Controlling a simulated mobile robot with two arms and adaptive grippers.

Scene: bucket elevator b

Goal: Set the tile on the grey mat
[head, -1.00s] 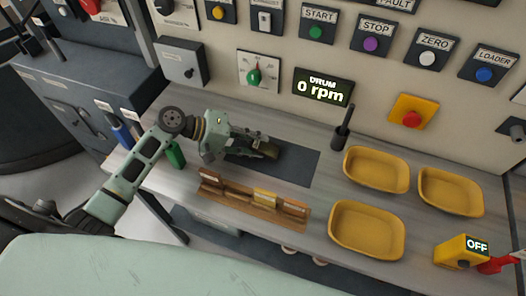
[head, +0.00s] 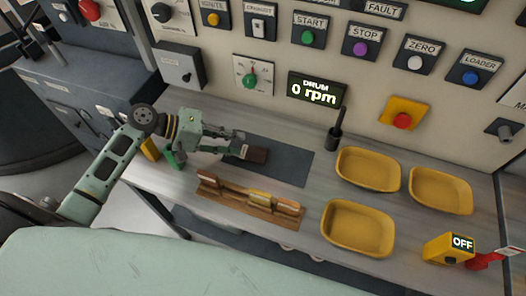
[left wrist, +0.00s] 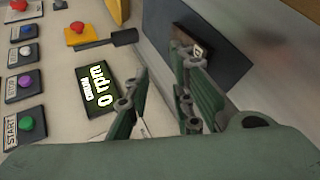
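The tile (head: 254,154) is a dark brown block with a small pale mark. It lies on the left part of the dark grey mat (head: 292,165). My left gripper (head: 234,142) is at the tile's left side, with its fingers apart and nothing visible between them. In the left wrist view, the tile (left wrist: 188,45) lies on the mat (left wrist: 228,45) beyond the fingertips, partly hidden by one finger. The gap between the fingers (left wrist: 163,85) looks empty. I cannot tell whether a finger touches the tile. My right gripper is not in view.
A wooden rack (head: 225,200) with several pieces stands in front of the mat. Yellow trays (head: 368,168) are to the right. A black holder (head: 334,138) stands near the mat's back right corner. The control panel (head: 225,70) rises behind the bench.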

